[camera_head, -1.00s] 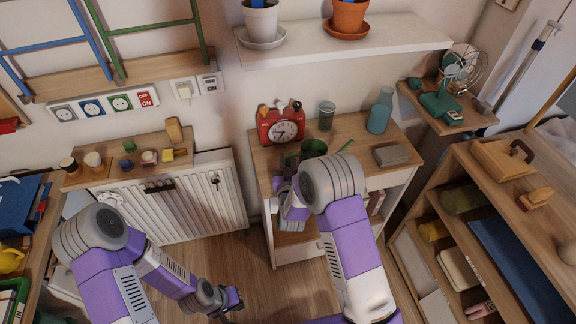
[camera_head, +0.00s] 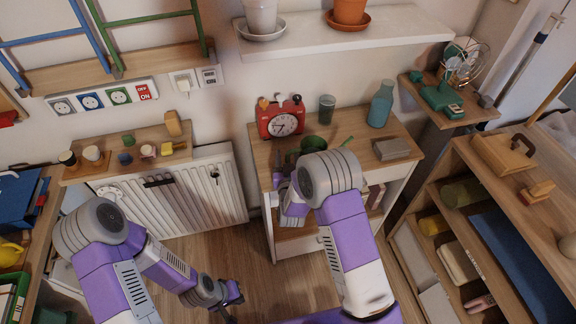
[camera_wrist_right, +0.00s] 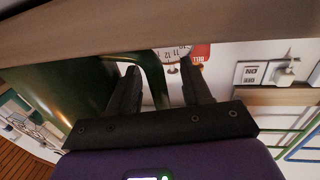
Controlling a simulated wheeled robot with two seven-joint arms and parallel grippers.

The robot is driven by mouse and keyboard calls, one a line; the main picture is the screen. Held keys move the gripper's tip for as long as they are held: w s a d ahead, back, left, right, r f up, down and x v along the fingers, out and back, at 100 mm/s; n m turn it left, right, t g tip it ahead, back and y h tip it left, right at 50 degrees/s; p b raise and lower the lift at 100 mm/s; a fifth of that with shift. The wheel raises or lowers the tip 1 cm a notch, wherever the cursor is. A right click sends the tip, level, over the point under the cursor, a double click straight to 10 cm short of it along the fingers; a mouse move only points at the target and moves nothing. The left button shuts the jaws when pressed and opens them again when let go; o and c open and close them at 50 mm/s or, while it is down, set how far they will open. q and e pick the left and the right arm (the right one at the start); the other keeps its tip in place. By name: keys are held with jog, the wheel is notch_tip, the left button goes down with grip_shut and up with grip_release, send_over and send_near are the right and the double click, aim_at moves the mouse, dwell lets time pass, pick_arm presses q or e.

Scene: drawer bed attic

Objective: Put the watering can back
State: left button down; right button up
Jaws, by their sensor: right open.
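The green watering can (camera_head: 317,145) stands on the small wooden cabinet, partly hidden by my right arm; its spout points right. In the right wrist view its green body (camera_wrist_right: 75,90) fills the left side, and its curved handle shows between the fingers. My right gripper (camera_wrist_right: 160,78) is open around the handle; I cannot tell whether it touches. In the head view this gripper (camera_head: 283,170) is at the cabinet's left front, partly hidden by its wrist. My left gripper (camera_head: 232,297) is low over the floor, away from the can; its fingers are too small to read.
A red clock (camera_head: 282,118), a dark glass (camera_head: 326,108), a teal bottle (camera_head: 381,104) and a grey box (camera_head: 391,149) share the cabinet top. A white shelf (camera_head: 400,32) with pots hangs above. A radiator (camera_head: 185,195) is left and a shelf unit (camera_head: 480,170) right.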

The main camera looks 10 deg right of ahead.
jog(key=s+a+p, duration=0.1)
jog(key=s+a, duration=0.1)
jog(key=s, duration=0.9)
jog(key=s+d+f+m+g+y, duration=0.1)
jog(key=s+f+g+y, duration=0.1)
jog(key=s+f+g, duration=0.45)
jog(key=s+f+g+y, duration=0.1)
jog(key=s+f+g, duration=0.15)
jog(key=f, duration=0.75)
jog(key=s+a+f+g+y, duration=0.1)
jog(key=s+f+g+y, duration=0.1)
jog(key=s+g, duration=0.2)
jog(key=s+a+f+g+y, duration=0.1)
jog(key=s+g, duration=0.3)
jog(key=s, duration=0.6)
jog(key=shift+a+f+y, duration=0.35)
jog(key=shift+f+y, duration=0.15)
notch_tip(320, 180, up, 3)
jog(key=p, duration=0.3)
jog(key=shift+r, duration=0.15)
